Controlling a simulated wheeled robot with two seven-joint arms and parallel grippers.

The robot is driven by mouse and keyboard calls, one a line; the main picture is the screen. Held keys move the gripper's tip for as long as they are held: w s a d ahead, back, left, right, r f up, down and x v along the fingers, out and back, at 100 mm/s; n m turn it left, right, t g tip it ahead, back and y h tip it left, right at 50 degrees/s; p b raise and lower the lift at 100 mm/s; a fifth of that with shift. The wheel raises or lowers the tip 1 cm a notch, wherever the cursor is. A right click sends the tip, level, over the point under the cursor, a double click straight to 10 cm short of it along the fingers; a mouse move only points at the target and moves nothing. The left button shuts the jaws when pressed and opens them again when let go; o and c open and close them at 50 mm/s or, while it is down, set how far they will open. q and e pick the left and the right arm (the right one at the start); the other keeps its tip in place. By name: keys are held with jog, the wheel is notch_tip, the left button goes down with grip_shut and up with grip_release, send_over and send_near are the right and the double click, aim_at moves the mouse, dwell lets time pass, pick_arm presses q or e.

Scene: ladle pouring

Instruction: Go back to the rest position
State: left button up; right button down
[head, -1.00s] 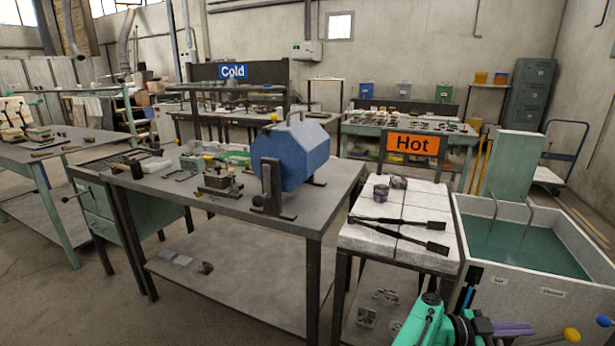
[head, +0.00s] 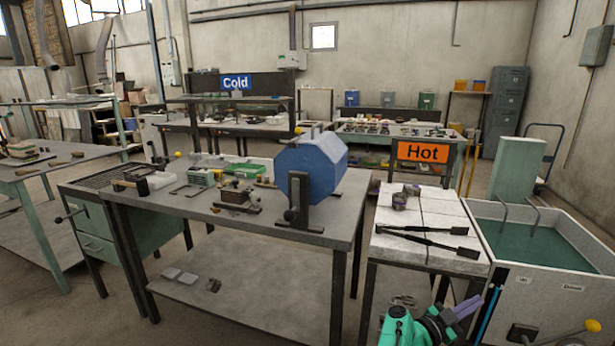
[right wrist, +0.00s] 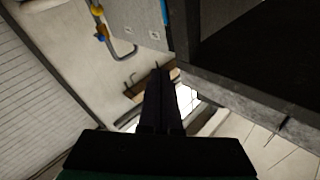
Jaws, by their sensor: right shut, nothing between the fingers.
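My right gripper (head: 468,306) shows at the bottom right of the head view, with purple fingers pointing up and to the right. It is shut and empty, in front of the white-topped hot table (head: 388,262) and beside the water tank. In the right wrist view its dark fingers (right wrist: 160,74) lie together with nothing between them. My left gripper is not in view.
A grey workbench (head: 160,222) carries a blue drum-shaped furnace (head: 306,165). Long dark tools (head: 428,242) lie on the hot table below an orange Hot sign (head: 423,151). The tank (head: 550,285) stands close right of my gripper. Floor shows in front of the workbench.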

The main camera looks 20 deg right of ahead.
jog(key=w+a+f+n+t+y+p, duration=0.3)
jog(key=w+a+f+n+t+y, duration=0.4)
jog(key=w+n+t, duration=0.4)
jog(key=s+a+f+n+y+p, duration=0.1)
jog(key=s+a+f+n+y, duration=0.35)
jog(key=a+f, duration=0.5)
jog(key=s+a+f+n+y+p, duration=0.2)
jog(key=s+a+f+n+y, duration=0.3)
jog(key=a+f, duration=0.4)
jog(key=s+a+f+n+g+y, duration=0.1)
jog(key=s+f+g, duration=0.2)
jog(key=s, duration=0.8)
jog(key=s+a+f+n+g+y+p, duration=0.1)
jog(key=s+f+g, duration=0.3)
jog(key=s, duration=0.7)
jog(key=s+a+f+n+g+y+p, duration=0.1)
jog(key=s+a+f+g, duration=0.2)
jog(key=s+f, duration=0.3)
jog(key=s, duration=0.5)
jog(key=shift+s+f+g, duration=0.2)
jog(key=shift+f+g, duration=0.05)
jog(key=shift+g, duration=0.05)
jog(key=shift+y, duration=0.25)
